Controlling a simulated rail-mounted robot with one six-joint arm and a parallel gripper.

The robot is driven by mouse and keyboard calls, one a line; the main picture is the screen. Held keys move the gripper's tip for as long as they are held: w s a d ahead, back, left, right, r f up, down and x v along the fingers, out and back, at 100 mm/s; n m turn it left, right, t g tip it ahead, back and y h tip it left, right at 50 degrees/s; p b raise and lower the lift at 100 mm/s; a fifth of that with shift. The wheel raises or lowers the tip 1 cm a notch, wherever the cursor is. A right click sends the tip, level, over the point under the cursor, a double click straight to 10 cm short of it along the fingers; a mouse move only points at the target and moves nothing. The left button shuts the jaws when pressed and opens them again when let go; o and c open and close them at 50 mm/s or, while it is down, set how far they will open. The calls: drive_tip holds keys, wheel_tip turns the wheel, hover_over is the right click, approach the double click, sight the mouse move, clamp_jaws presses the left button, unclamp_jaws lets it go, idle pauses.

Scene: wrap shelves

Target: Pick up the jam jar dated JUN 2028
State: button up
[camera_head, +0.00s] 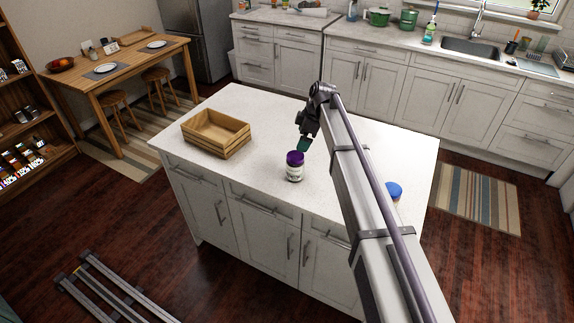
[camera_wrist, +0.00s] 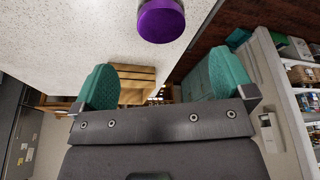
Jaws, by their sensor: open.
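A jar with a purple lid and a pale label (camera_head: 294,172) stands upright on the white island top in the head view. Its date is too small to read. In the wrist view its purple lid (camera_wrist: 161,19) shows at the top edge, beyond the fingertips. My gripper (camera_head: 303,144) is just above and slightly right of the lid in the head view, apart from the jar. In the wrist view its two teal fingers (camera_wrist: 160,82) are spread wide with nothing held between them. A blue-lidded item (camera_head: 394,190) is partly hidden by my arm.
An open wooden crate (camera_head: 203,142) stands on the island (camera_head: 262,120), left of the jar. The island top between them is clear. Shelves with several small jars (camera_head: 25,160) stand at the far left. Counters with a sink (camera_head: 470,46) line the back.

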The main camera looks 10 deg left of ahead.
sight(296, 155)
drive_tip(key=shift+f, duration=0.3)
drive_tip(key=b+x, duration=0.5)
drive_tip(key=shift+w+a+f, duration=0.1)
drive_tip(key=shift+a+f, duration=0.05)
drive_tip(key=shift+a+f+b, duration=0.1)
drive_tip(key=shift+f+b, duration=0.1)
drive_tip(key=shift+b, duration=0.2)
drive_tip(key=shift+a+r, duration=0.1)
drive_tip(key=b+x, duration=0.5)
drive_tip(key=shift+d+f, duration=0.3)
drive_tip(key=shift+s+r, duration=0.2)
drive_tip(key=shift+r, duration=0.05)
drive_tip(key=shift+c, duration=0.2)
drive_tip(key=c, duration=1.3)
wheel_tip(296, 155, up, 10)
drive_tip(key=p, duration=1)
drive_tip(key=shift+r+p, duration=0.15)
drive_tip(key=shift+p, duration=0.2)
